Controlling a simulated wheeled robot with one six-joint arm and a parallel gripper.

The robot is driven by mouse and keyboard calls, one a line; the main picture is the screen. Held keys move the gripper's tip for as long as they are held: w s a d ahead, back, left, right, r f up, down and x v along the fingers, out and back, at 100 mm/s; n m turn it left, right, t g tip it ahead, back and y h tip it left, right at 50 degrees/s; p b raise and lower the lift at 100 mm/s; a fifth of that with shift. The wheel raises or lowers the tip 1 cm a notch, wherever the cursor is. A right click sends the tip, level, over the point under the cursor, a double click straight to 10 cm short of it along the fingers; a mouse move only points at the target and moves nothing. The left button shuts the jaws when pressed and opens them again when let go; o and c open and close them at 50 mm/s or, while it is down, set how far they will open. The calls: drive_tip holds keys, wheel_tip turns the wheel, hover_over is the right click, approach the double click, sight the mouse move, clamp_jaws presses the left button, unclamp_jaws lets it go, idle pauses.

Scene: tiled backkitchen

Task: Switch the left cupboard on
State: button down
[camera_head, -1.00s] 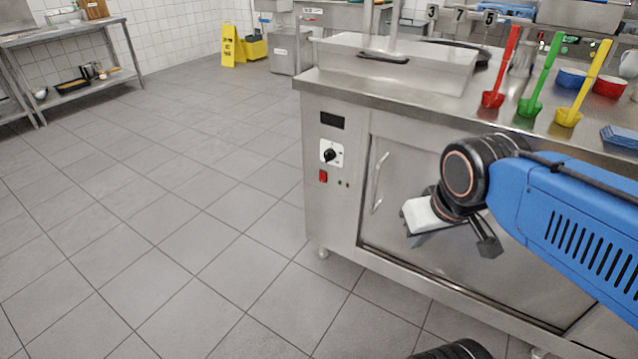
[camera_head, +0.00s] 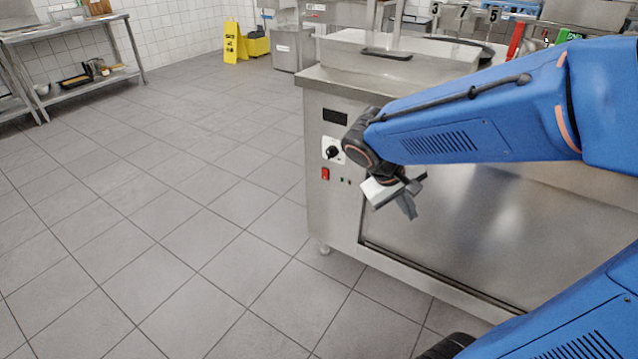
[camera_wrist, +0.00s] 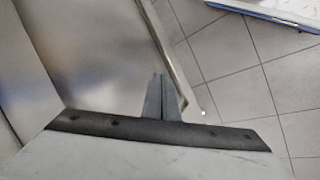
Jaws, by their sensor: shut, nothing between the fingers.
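The steel cupboard (camera_head: 450,235) stands at the right in the head view. Its narrow left panel carries a black knob (camera_head: 331,153) on a white plate and a red switch (camera_head: 325,174) below it, with small indicator lights beside the switch. My gripper (camera_head: 408,203) is in front of the cupboard, a little right of and below the red switch and apart from it. In the wrist view my gripper (camera_wrist: 160,80) shows its two fingers together, empty, beside the cupboard's steel front (camera_wrist: 95,55). My arm hides the door handle and part of the knob's plate.
The floor (camera_head: 170,230) left of the cupboard is clear. A yellow wet-floor sign (camera_head: 234,43) stands at the back. A steel shelf table (camera_head: 75,60) is at the far left. The worktop (camera_head: 330,78) carries a raised lid and utensils, partly hidden by my arm.

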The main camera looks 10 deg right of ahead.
sight(324, 178)
drive_tip(key=w+a+f+n+t+h, duration=0.1)
drive_tip(key=w+h, duration=0.1)
drive_tip(key=w, duration=0.3)
drive_tip(key=w+a+f+n+h, duration=0.1)
drive_tip(key=w+f+h, duration=0.1)
drive_tip(key=w, duration=0.3)
drive_tip(key=w+a+f+n+t+h, duration=0.1)
drive_tip(key=w+a+f+n+t, duration=0.2)
drive_tip(key=w+a+f+t, duration=0.2)
drive_tip(key=w+a+f+n+t, duration=0.3)
drive_tip(key=w+a+f+t, duration=0.2)
drive_tip(key=w+a+f, duration=0.3)
drive_tip(key=w+a, duration=0.4)
drive_tip(key=a, duration=0.4)
drive_tip(key=shift+w+a+f+h, duration=0.15)
drive_tip(key=shift+a+h, duration=0.15)
drive_tip(key=shift+h, duration=0.1)
drive_tip(key=x, duration=1.4)
drive_tip(key=shift+w+d+f, duration=0.1)
drive_tip(key=shift+d+f, duration=0.05)
drive_tip(key=shift+d, duration=0.05)
drive_tip(key=shift+a, duration=0.1)
